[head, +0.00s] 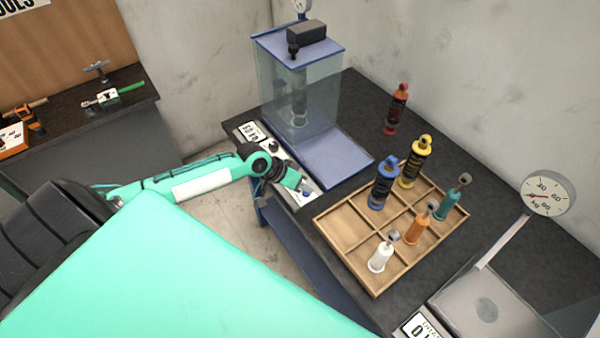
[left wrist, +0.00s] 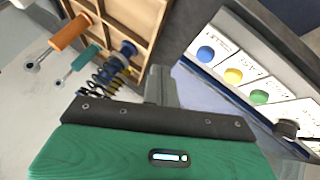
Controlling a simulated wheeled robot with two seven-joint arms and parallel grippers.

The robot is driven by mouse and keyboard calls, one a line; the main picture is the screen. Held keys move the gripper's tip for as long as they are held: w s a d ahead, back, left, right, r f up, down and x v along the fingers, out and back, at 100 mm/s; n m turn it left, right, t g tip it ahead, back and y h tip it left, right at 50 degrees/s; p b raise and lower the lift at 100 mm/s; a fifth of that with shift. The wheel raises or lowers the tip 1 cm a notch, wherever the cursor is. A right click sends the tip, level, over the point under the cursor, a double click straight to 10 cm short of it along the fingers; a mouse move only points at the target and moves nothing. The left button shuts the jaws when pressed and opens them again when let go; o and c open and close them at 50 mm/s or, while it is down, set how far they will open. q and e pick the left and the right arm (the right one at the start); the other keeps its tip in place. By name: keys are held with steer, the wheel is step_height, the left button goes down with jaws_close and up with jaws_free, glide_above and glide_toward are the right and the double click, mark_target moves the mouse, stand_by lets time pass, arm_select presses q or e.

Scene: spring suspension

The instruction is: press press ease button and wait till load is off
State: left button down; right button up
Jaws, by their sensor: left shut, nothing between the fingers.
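The button panel (head: 272,158) runs along the near edge of the dark bench in front of the press. In the left wrist view it carries a blue button (left wrist: 206,53), a yellow button (left wrist: 233,75), a green button (left wrist: 259,97) and a black knob (left wrist: 286,128); their labels are too blurred to read. The press (head: 272,85) is a clear-walled box with a blue frame and a spring unit (head: 299,105) inside. My left gripper (head: 306,188) is shut and empty at the panel's blue-button end; contact cannot be told. My right gripper is out of view.
A wooden divided tray (head: 345,226) right of the panel holds several shock absorbers and coloured plungers. A red shock absorber (head: 397,108) stands behind it. A scale with a round dial (head: 548,194) is at the right.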

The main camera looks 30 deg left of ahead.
arm_select(q)
steer(key=w+a+r+n+t, duration=0.1)
steer(key=w+a+r+n, duration=0.1)
steer(key=w+a, duration=0.4)
steer(key=shift+a+r+t, duration=0.4)
steer(key=shift+a+r, duration=0.3)
steer(key=shift+a, duration=0.45)
